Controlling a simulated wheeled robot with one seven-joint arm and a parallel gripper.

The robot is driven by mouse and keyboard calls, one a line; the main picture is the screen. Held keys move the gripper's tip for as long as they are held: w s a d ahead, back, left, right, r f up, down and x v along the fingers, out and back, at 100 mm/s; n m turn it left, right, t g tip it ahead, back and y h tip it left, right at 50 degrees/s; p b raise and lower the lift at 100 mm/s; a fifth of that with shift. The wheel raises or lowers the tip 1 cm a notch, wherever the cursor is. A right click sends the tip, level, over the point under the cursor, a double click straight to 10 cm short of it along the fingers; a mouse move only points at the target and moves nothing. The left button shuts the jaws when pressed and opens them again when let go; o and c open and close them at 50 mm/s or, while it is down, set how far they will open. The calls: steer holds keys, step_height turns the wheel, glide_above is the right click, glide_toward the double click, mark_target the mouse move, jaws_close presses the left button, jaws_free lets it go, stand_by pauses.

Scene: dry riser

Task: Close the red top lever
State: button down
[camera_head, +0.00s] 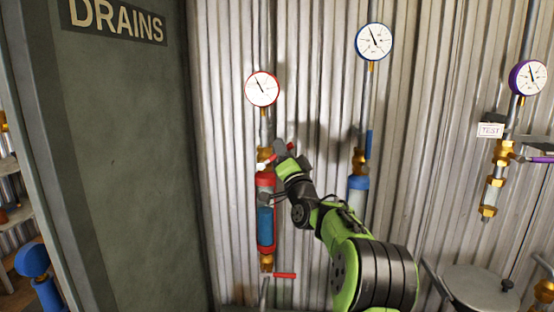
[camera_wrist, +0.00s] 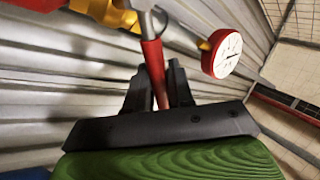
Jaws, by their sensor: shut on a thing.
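The red top lever (camera_head: 290,146) is on the brass valve below the red-rimmed gauge (camera_head: 262,89). In the head view the lever is mostly hidden by my gripper (camera_head: 277,153), with only short red parts showing. In the wrist view the lever's red handle (camera_wrist: 153,64) runs between the two dark fingers of my gripper (camera_wrist: 158,92), which is shut on it. Its metal end meets the brass fitting (camera_wrist: 112,12) at the top. The lever's exact angle on the pipe is hard to tell.
Below on the same pipe are a red and blue cylinder (camera_head: 265,222) and a lower red lever (camera_head: 284,275), sticking out right. A blue-gauge pipe (camera_head: 358,184) stands to the right. A green DRAINS panel (camera_head: 125,150) is at left. Corrugated wall lies behind.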

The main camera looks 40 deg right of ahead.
steer(key=shift+s+d+f+m+g+h+p, duration=0.25)
steer(key=shift+f+m+g+h, duration=0.45)
steer(key=shift+m+h, duration=1)
steer(key=shift+s+d+f+m+g+h+p, duration=0.1)
steer(key=shift+f+m+g+h+p, duration=0.6)
steer(key=shift+m, duration=1.75)
steer(key=shift+s+d+f+m+g+h+b, duration=0.15)
steer(key=shift+f+m+g+h, duration=0.55)
steer(key=shift+m+h, duration=1.15)
steer(key=shift+f+m+y, duration=0.25)
steer(key=shift+m, duration=0.05)
steer(key=c, duration=1.1)
jaws_free()
steer(key=b+v, duration=0.1)
steer(key=v, duration=1.5)
steer(key=shift+d+r, duration=0.1)
